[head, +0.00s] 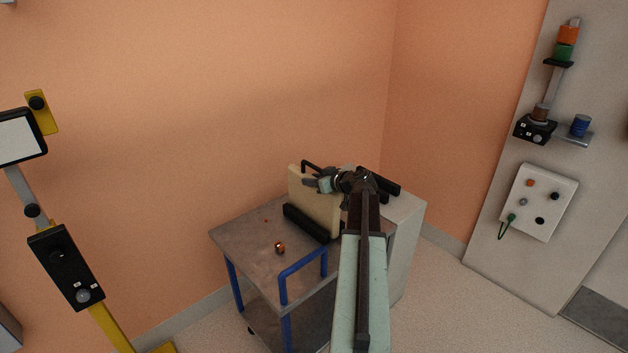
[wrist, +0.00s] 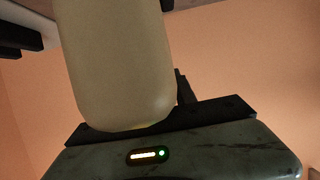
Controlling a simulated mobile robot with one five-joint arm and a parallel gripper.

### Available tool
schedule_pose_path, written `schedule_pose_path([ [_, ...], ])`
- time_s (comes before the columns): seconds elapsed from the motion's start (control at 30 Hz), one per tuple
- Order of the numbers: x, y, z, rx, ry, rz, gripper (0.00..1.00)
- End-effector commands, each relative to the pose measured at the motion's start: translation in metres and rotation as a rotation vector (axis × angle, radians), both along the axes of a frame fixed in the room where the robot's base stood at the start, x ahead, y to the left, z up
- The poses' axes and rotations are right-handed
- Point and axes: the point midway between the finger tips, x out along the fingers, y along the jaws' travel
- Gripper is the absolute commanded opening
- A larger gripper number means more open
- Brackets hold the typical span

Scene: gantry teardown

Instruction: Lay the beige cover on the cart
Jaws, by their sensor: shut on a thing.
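The beige cover (head: 322,212) stands roughly upright over the cart (head: 240,234) in the head view. A black handle shows at its top. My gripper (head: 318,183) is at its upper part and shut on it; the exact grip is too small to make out. A black bar (head: 306,223) on the cart hides the cover's lower edge, so I cannot tell whether the cover touches the cart top. In the wrist view the cover (wrist: 120,65) fills the upper middle as a rounded panel.
A small orange and dark round part (head: 280,248) lies on the cart top. A blue rail (head: 303,264) edges the cart's near side. A pale cabinet (head: 408,215) stands close to the right. Yellow posts with black boxes (head: 66,266) stand at left. The cart's left top is mostly clear.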

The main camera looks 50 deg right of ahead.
Motion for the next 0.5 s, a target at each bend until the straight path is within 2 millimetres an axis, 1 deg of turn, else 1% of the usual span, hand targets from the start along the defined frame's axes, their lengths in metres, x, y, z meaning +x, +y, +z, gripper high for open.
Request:
schedule_pose_path([
  [0.47, 0.0005, 0.0003, -0.0065, 0.001, -0.002, 0.000, 0.00],
  [0.5, 0.0005, 0.0004, -0.0062, 0.001, -0.002, 0.000, 0.38],
])
